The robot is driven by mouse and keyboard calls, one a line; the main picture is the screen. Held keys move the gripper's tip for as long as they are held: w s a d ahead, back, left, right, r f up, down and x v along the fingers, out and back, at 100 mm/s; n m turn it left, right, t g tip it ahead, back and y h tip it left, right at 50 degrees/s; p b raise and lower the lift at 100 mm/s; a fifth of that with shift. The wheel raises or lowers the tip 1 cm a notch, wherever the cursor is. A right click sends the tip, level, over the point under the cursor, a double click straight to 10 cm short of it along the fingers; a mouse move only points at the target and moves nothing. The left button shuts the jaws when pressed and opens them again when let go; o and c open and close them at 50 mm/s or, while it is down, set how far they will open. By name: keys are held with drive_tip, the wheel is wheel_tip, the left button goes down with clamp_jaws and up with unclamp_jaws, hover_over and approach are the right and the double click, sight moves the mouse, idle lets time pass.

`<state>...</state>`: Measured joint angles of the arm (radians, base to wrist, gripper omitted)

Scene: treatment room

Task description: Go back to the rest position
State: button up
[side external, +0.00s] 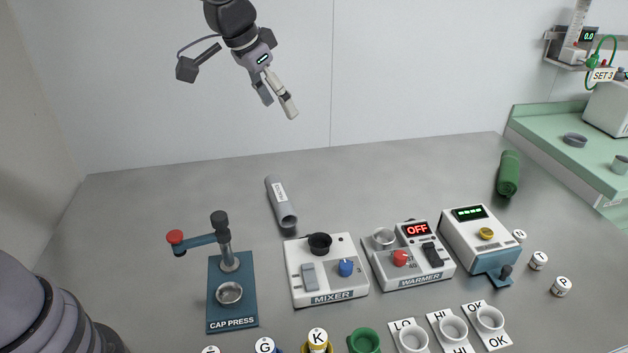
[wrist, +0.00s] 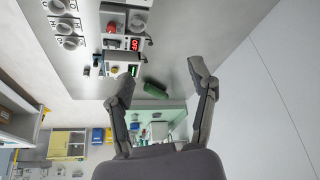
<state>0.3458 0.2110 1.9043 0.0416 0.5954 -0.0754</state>
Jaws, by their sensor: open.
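My gripper (side external: 276,97) hangs high above the back of the grey table (side external: 390,175) in the side view, tilted down to the right. Its fingers are apart with nothing between them. In the wrist view my gripper (wrist: 158,82) also shows open and empty, its two fingers spread wide. It is well clear of everything on the table.
On the table stand a cap press (side external: 232,290), a mixer (side external: 326,270), a warmer (side external: 408,255) and a white device with a green display (side external: 480,235). A grey cylinder (side external: 280,202) and a green roll (side external: 508,174) lie behind. Cups and lettered vials line the front.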

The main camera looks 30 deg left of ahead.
drive_tip(key=s+a+r+n, duration=0.2)
drive_tip(key=s+a+r, duration=0.4)
drive_tip(key=s+a, duration=0.55)
drive_tip(key=s+a+f+n+y, duration=0.1)
drive_tip(key=s+a, duration=0.2)
drive_tip(key=s, duration=1.2)
drive_tip(key=shift+f+t, duration=0.35)
drive_tip(key=shift+t, duration=0.05)
